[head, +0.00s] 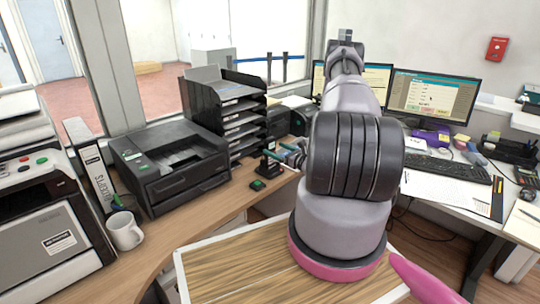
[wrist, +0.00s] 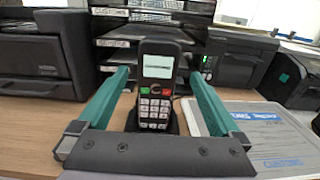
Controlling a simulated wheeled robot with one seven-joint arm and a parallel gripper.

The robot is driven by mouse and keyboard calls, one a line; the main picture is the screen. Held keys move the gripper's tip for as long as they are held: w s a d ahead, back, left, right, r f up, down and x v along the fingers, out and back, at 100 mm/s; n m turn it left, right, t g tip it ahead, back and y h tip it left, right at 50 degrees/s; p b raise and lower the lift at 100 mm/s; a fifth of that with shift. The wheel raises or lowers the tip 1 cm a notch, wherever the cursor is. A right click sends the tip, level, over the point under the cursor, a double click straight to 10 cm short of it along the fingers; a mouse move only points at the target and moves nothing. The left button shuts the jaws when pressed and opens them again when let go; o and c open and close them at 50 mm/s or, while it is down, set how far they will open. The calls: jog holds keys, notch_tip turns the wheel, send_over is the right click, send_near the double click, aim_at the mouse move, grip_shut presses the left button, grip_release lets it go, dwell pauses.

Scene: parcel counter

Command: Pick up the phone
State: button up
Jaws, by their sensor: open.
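The phone (wrist: 158,88) is a black cordless handset with a lit screen and pale keys. It stands upright in a dark base (wrist: 174,121) in the wrist view, in front of the letter trays. My gripper (wrist: 160,74) is open and empty, with one teal finger on the left of the phone and one on the right. Gaps show between the phone and both fingers. The phone's lower end is hidden behind my gripper's body. In the head view, my gripper (head: 287,155) is small and partly behind my arm, near the trays; the phone is hard to make out there.
A black letter tray stack (head: 232,110) stands behind the phone. A black printer (head: 170,160), a binder (head: 92,170) and a white mug (head: 124,231) are at left on the counter. A small black-and-green item (head: 258,185) lies in front.

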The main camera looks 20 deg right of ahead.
aim_at(265, 143)
jog(key=x, duration=0.7)
jog(key=shift+s+a+r, duration=0.1)
jog(key=shift+r, duration=0.05)
grip_shut()
